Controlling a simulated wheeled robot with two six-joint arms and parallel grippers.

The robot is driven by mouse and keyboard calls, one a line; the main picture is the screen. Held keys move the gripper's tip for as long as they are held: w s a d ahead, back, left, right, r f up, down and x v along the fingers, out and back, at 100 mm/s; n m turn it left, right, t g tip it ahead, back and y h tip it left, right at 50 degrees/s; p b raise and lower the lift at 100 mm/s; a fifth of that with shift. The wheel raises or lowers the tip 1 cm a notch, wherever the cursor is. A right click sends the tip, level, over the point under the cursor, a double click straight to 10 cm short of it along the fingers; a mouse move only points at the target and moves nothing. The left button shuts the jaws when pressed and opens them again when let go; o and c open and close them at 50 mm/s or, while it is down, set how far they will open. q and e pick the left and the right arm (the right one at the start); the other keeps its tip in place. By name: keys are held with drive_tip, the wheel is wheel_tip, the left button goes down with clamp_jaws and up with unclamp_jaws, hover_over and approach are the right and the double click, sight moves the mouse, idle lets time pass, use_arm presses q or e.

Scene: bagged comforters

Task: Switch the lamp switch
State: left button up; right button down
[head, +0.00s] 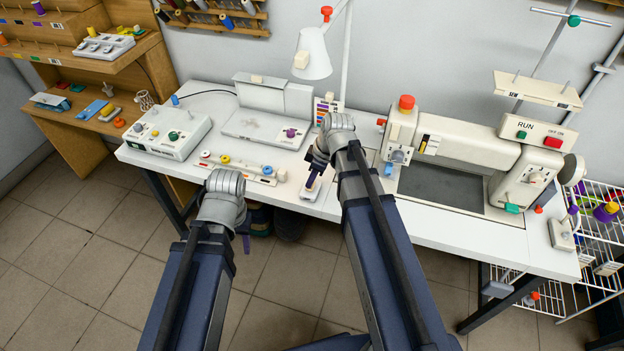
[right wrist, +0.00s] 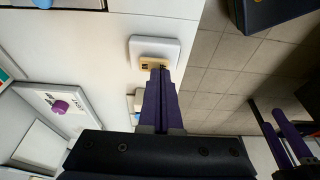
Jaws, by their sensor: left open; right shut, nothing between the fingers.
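The switch is a small white plate (head: 307,196) at the front edge of the white table, below my right gripper. In the right wrist view the plate (right wrist: 166,45) carries a tan rocker (right wrist: 146,63). My right gripper (head: 311,185) is shut and empty, pointing down at the switch. In the right wrist view its purple fingertips (right wrist: 156,72) overlap the rocker's edge; I cannot tell whether they touch it. A white lamp (head: 313,55) stands behind at the table's back. My left gripper is open in front of the table; its purple fingers (right wrist: 283,135) show in the right wrist view.
A sewing machine (head: 465,150) with a red button stands to the right. A control box (head: 168,131), a flat white device (head: 265,125) and a rail with coloured knobs (head: 238,168) lie to the left. A wire rack (head: 600,235) stands at the far right.

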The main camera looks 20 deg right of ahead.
drive_tip(key=shift+f, duration=0.15)
drive_tip(key=shift+s+a+f+b, duration=0.1)
drive_tip(key=shift+s+f+b, duration=0.25)
drive_tip(key=shift+f+b, duration=0.1)
drive_tip(key=shift+w+r, duration=0.15)
drive_tip(key=shift+r, duration=0.1)
drive_tip(key=shift+w, duration=0.1)
drive_tip(key=shift+w+d+r+p, duration=0.1)
drive_tip(key=shift+w+d+p, duration=0.35)
drive_tip(key=shift+w, duration=0.25)
drive_tip(key=shift+r, duration=0.1)
